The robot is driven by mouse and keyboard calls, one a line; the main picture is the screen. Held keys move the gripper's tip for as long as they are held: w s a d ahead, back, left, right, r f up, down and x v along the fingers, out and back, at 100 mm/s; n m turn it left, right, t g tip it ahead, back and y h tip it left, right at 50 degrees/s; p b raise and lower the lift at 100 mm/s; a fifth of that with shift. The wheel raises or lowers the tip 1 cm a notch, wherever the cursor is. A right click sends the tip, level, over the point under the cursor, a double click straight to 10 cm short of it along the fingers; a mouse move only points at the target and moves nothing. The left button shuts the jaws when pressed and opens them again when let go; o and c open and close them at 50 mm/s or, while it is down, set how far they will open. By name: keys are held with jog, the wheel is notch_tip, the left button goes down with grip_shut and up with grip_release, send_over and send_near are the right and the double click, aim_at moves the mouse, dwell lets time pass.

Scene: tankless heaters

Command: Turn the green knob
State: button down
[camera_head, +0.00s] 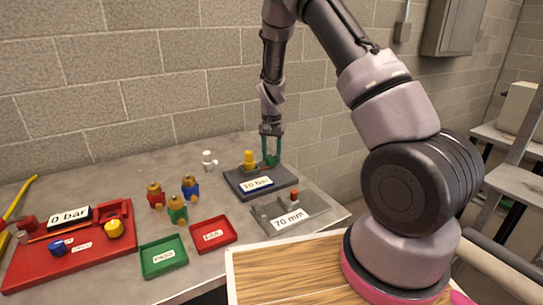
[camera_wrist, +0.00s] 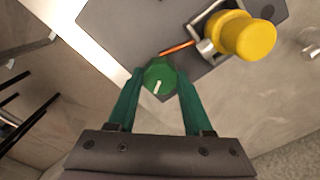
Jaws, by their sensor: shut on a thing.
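The green knob (camera_wrist: 159,76) has a white pointer mark and sits at the edge of a dark grey block (camera_wrist: 120,30). In the wrist view it lies between the two green fingers of my gripper (camera_wrist: 160,85), which are shut on it. In the head view my gripper (camera_head: 271,150) reaches down onto the knob (camera_head: 271,160), which the fingers partly hide. A yellow knob (camera_wrist: 246,37) stands on the same block, and it also shows in the head view (camera_head: 249,158). The block carries a "10 bar" label (camera_head: 257,184).
A grey block with a "70 mm" label (camera_head: 289,221) and a red-topped part (camera_head: 294,192) stands in front. Red (camera_head: 213,247) and green (camera_head: 164,272) trays, several brass-topped fittings (camera_head: 155,195) and a red panel (camera_head: 30,270) lie left. A white fitting (camera_head: 208,159) stands near the wall.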

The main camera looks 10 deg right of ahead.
dwell(0.4)
jog(key=shift+c, duration=1.5)
grip_release()
jog(key=shift+r, duration=0.1)
notch_tip(320, 180, up, 11)
jog(key=shift+f, duration=0.2)
jog(key=shift+r, duration=0.15)
notch_tip(320, 180, up, 10)
jog(key=t+y, duration=0.1)
send_over(272, 157)
jog(key=s+d, duration=0.2)
jog(key=s, duration=0.2)
jog(key=s+d+r+t+y, duration=0.1)
jog(key=s+d+r+t, duration=0.1)
jog(key=s+r, duration=0.6)
jog(key=s+r+t, duration=0.1)
jog(key=s+r, duration=0.1)
jog(key=s, duration=0.4)
jog(key=s+d+r+n+t, duration=0.1)
jog(key=s+r, duration=0.2)
jog(key=s, duration=0.3)
jog(key=s+r+t, duration=0.2)
jog(key=s+r, duration=0.1)
jog(key=s, duration=0.3)
jog(key=shift+d+r, duration=0.25)
jog(key=shift+d, duration=0.15)
